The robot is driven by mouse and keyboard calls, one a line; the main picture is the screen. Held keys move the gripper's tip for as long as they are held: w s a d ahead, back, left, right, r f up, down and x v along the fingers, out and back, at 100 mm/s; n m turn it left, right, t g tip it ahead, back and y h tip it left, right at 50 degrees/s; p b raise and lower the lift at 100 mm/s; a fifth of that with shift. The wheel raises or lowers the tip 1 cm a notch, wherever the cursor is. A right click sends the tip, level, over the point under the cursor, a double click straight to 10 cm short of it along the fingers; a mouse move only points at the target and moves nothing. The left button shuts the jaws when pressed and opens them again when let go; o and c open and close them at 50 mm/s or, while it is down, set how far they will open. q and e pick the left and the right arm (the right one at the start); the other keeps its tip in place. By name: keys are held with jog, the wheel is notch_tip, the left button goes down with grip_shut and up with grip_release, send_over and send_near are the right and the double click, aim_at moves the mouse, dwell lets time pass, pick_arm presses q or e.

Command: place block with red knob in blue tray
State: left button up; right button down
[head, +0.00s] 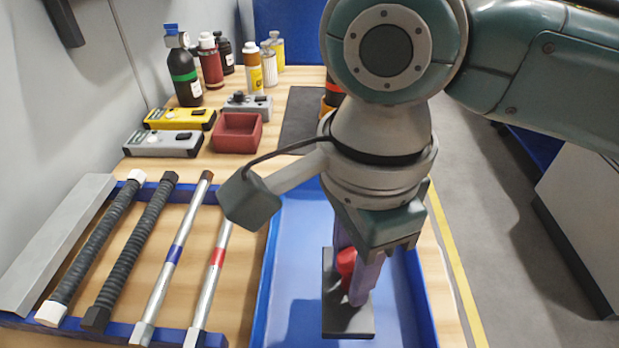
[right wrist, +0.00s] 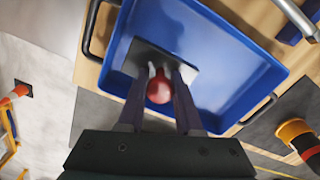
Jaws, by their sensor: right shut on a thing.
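The block (head: 348,318) is a flat dark grey slab with a red knob (head: 346,262) standing on it. My right gripper (head: 352,285) is shut on the red knob, with its fingers on either side of it. The blue tray (head: 262,300) lies on the table, and the block is over its inside. The right wrist view shows the block (right wrist: 190,75), the red knob (right wrist: 159,90) between the fingertips (right wrist: 160,74), and the tray (right wrist: 225,28) around them. I cannot tell whether the block touches the tray floor. My left gripper is not in view.
A rack with several rods (head: 165,265) stands left of the tray. Behind it are a red bin (head: 237,133), yellow and grey devices (head: 180,118) and several bottles (head: 185,75). A black and orange object (right wrist: 298,135) stands near the tray. A grey floor aisle lies to the right.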

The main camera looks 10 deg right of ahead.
aim_at(346, 295)
notch_tip(346, 295, down, 5)
jog(key=shift+b, duration=0.65)
jog(key=shift+f, duration=0.2)
jog(key=shift+f, duration=0.1)
jog(key=c, duration=0.6)
grip_release()
jog(key=shift+f, duration=0.1)
